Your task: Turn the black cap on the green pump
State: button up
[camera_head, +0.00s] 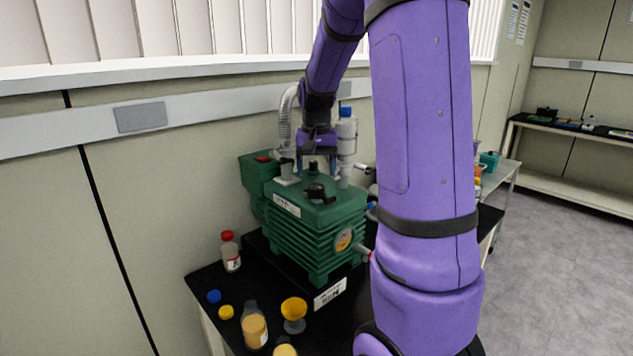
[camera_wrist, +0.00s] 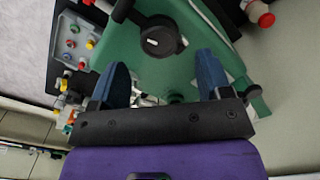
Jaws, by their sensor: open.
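The green pump (camera_head: 335,232) stands on the dark bench top; its green top also fills much of the wrist view (camera_wrist: 190,20). A round black cap with a short lever (camera_head: 318,193) sits on its top face; what looks like the same cap (camera_wrist: 158,40) shows in the wrist view, just beyond the fingertips. A smaller black knob (camera_head: 312,167) stands behind it. My gripper (camera_head: 319,162) points down over the rear of the pump top. In the wrist view its two blue fingers (camera_wrist: 162,72) are spread apart, with nothing held between them.
A white bottle with a blue cap (camera_head: 346,128) and a grey ribbed hose (camera_head: 286,115) stand close to my gripper. The wall is close behind the pump.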

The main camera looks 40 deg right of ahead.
aim_at(315, 187)
notch_tip(315, 187, up, 6)
dwell(0.4)
dwell(0.4)
jog(key=s+a+r+n+t, duration=0.4)
jog(key=s+a, duration=0.4)
jog(key=a, duration=0.6)
jog(key=s+a+n+t, duration=0.1)
jog(key=s+a+n, duration=0.3)
jog(key=s+a, duration=0.5)
jog(key=s, duration=0.3)
jog(key=shift+a+f+n, duration=0.3)
jog(key=shift+f+n, duration=0.05)
jog(key=shift+n, duration=0.05)
jog(key=shift+s, duration=0.1)
